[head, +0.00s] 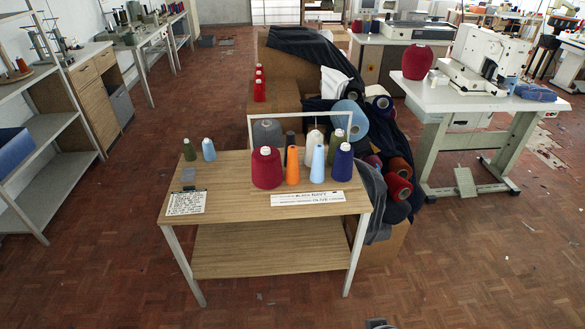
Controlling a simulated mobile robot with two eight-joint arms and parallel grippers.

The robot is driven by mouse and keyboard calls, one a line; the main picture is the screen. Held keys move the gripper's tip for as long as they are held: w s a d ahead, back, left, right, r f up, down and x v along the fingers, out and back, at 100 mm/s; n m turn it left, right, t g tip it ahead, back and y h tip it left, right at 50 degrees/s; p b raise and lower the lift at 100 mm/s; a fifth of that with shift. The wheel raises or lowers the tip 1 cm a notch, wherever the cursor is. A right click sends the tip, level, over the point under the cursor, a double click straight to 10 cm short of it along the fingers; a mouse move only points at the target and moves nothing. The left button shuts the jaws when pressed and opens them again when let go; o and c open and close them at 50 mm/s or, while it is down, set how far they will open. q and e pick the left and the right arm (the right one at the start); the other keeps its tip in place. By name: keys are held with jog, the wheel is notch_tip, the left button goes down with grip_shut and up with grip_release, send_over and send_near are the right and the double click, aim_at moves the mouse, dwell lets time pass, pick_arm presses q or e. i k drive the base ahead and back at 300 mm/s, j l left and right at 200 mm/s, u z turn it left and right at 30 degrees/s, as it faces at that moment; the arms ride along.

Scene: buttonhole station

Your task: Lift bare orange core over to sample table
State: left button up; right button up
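An orange cone (292,166) stands upright on the wood-topped table (235,229) in the middle of the head view. I cannot tell whether it is a bare core or wound with thread. No table is readably marked as the sample table. Neither of my grippers shows clearly.
A white frame (300,114) stands behind the cones. A printed card (186,203) and a white label strip (307,198) lie near the front edge. Fabric rolls (398,187) crowd the right side. A sewing machine table (470,98) stands right. Floor in front is open.

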aim_at(292, 173)
jog(key=i+u, duration=0.25)
jog(key=i, duration=0.6)
jog(key=i+l+u, duration=0.2)
jog(key=i, duration=0.6)
jog(key=j, duration=0.1)
